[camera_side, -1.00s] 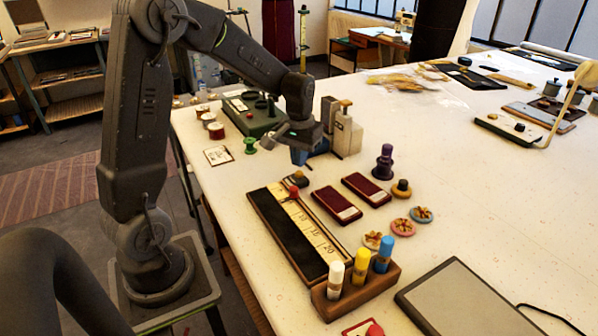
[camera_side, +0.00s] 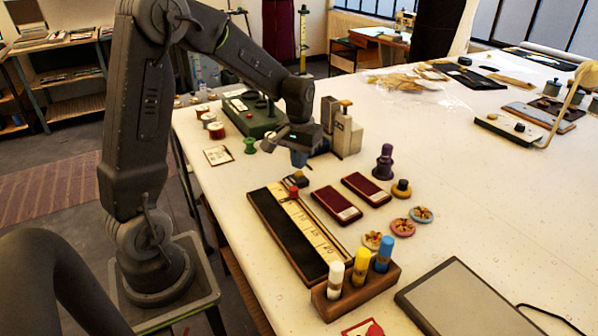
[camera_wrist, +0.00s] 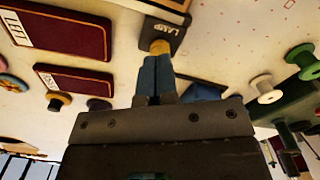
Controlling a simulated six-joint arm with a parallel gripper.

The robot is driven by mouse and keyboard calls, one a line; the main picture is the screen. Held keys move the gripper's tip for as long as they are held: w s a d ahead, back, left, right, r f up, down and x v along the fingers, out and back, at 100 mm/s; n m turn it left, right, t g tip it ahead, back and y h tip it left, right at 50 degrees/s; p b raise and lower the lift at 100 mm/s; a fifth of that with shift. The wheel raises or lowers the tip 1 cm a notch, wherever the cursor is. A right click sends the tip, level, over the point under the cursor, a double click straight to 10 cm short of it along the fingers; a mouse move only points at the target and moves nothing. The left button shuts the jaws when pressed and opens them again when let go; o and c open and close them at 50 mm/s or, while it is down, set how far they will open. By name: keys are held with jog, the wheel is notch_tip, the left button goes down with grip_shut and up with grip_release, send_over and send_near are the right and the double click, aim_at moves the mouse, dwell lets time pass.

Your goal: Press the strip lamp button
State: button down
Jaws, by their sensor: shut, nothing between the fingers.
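The strip lamp button is a yellow knob (camera_wrist: 160,46) on a small dark box marked LAMP (camera_wrist: 163,31) in the wrist view. In the side view the dark box (camera_side: 297,180) sits on the table at the far end of the ruler board. My gripper (camera_wrist: 157,62) is shut and empty. Its blue fingers (camera_side: 299,160) point down just above the lamp box. In the wrist view the fingertips overlap the near edge of the knob; I cannot tell whether they touch it.
Two dark red cases (camera_side: 336,205) lie to the right. A pale block-shaped device (camera_side: 346,135) stands close behind my gripper.

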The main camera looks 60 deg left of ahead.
jog(key=shift+f, duration=0.95)
jog(key=shift+r, duration=3.85)
jog(key=shift+s+d+r, duration=0.1)
jog(key=shift+d+r, duration=0.05)
jog(key=shift+d, duration=0.05)
jog(key=s+d+r+m+t, duration=0.2)
jog(key=s+d+r+m, duration=0.1)
jog(key=s+d, duration=0.4)
jog(key=s+d+r+m+t, duration=0.3)
jog(key=s+d, duration=0.5)
jog(key=s, duration=0.1)
jog(key=shift+s+d+r+t, duration=0.2)
jog(key=shift+d+r+t, duration=0.05)
jog(key=shift+r+t, duration=0.1)
